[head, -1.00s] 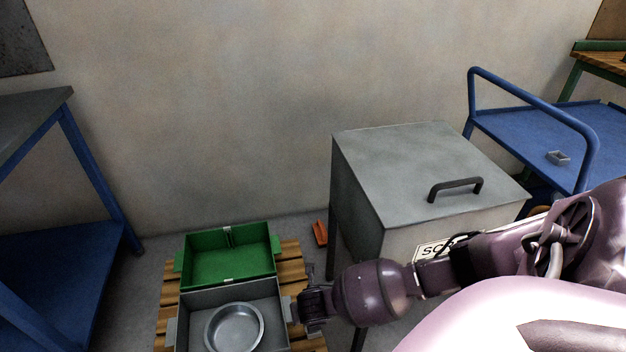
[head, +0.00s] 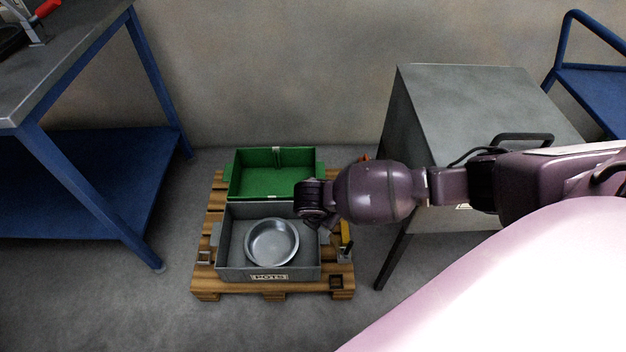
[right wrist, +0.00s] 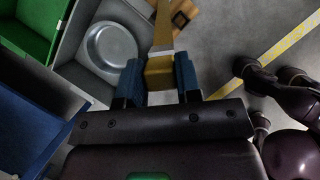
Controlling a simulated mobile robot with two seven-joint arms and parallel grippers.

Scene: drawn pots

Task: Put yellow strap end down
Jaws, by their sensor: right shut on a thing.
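The yellow strap end (right wrist: 160,72) is between the blue fingertips of my right gripper (right wrist: 158,80), which is shut on it. From there the yellow strap (right wrist: 163,28) runs away from the gripper, beside the grey crate (right wrist: 70,45). In the head view, a bit of yellow strap (head: 345,232) shows at the right side of the grey crate (head: 228,245); my right wrist hides the fingertips there. The crate bears a POTS label, holds a round metal pan (head: 272,242) and stands on a wooden pallet (head: 212,285). My left gripper is not in view.
A green crate (head: 240,180) stands behind the grey one on the pallet. A dark square fitting (head: 336,282) sits at the pallet's front right. A grey cabinet (head: 470,100) on legs stands right, a blue-framed bench (head: 60,75) left. The floor in front is clear.

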